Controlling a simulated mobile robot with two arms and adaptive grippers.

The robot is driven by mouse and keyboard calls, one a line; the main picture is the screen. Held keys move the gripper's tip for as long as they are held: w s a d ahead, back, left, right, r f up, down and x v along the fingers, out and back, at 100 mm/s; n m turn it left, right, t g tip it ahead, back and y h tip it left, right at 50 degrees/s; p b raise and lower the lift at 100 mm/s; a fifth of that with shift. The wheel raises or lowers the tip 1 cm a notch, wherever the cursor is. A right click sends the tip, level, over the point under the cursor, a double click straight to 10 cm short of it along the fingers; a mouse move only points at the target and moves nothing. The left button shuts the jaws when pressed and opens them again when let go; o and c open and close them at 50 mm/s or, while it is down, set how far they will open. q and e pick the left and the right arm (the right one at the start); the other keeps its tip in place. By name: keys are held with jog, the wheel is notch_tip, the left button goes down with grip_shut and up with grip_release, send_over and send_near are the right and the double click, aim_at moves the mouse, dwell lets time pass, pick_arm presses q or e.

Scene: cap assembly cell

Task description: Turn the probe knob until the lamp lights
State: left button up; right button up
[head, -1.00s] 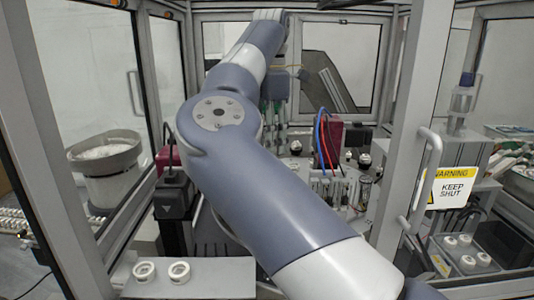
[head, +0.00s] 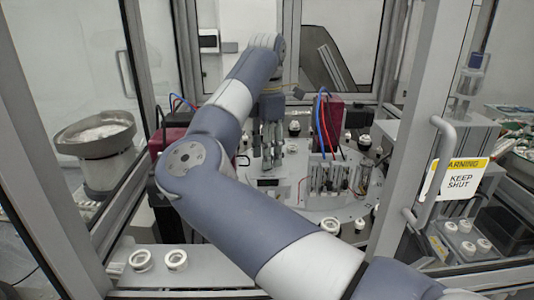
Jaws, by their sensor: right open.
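My right arm crosses the picture from the lower right. Its gripper (head: 271,163) hangs with fingers pointing down over the round grey table (head: 312,207), left of the red and blue cables. The gripper is open, with nothing visible in it. My left gripper is out of view.
A dark red block (head: 331,120) with red and blue cables stands right of the gripper. A clear multi-post fixture (head: 328,177) is nearer. The door frame with a warning sign (head: 455,180) borders the right. White caps (head: 141,260) sit on a front ledge. A bowl feeder (head: 97,137) stands left.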

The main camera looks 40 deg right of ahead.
jog(key=shift+s+a+f, duration=0.1)
jog(key=shift+s+f, duration=0.05)
jog(key=shift+f, duration=0.4)
grip_shut()
